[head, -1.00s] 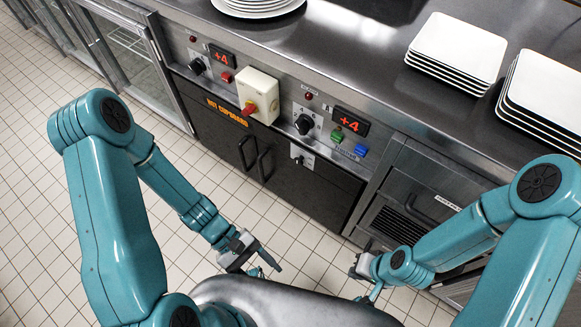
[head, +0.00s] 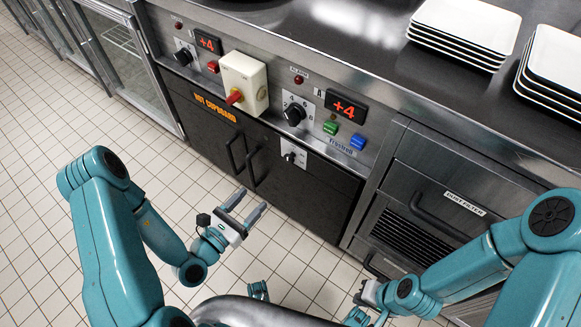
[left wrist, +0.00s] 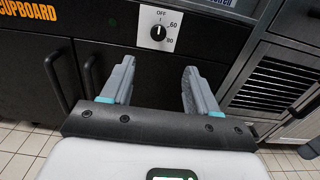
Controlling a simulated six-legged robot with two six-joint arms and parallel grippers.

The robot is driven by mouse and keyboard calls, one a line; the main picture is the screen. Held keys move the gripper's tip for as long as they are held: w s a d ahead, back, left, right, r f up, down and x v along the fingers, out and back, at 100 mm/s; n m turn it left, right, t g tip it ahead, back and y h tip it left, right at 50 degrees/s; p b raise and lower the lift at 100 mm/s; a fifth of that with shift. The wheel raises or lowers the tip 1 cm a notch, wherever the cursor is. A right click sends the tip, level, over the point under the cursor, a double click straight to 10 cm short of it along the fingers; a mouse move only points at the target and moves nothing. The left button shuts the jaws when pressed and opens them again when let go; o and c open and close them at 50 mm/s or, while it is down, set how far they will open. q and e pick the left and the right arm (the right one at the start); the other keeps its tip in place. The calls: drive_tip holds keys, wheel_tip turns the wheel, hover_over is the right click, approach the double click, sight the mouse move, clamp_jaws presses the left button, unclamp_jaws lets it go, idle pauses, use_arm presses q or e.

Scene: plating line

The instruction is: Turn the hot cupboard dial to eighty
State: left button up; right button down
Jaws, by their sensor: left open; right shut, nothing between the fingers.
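The hot cupboard dial (head: 290,157) is a small black knob on a pale plate at the top of the black cupboard front. In the left wrist view the dial (left wrist: 158,33) shows marks OFF, 60 and 80, and its white line appears to point up at OFF. My left gripper (head: 252,200) is open and empty, in front of and below the dial, apart from it. In the left wrist view its fingers (left wrist: 159,78) point toward the cupboard, with the dial beyond and between them. My right gripper (head: 362,303) is shut and empty at lower right, partly hidden by its arm.
Above are a larger black knob (head: 294,113), a green button (head: 330,128), a blue button (head: 357,142) and a red-yellow switch box (head: 244,82). Cupboard handles (head: 243,160) stand out left of the dial. White plates (head: 465,28) sit on the steel counter. The tiled floor is clear.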

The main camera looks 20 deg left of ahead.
sight(288, 160)
use_arm(q)
drive_tip(key=b+x, duration=0.1)
drive_tip(key=x, duration=1.5)
drive_tip(key=shift+w+a+b, duration=0.1)
drive_tip(key=shift+a+b, duration=0.05)
drive_tip(key=shift+b, duration=0.2)
drive_tip(key=c, duration=1)
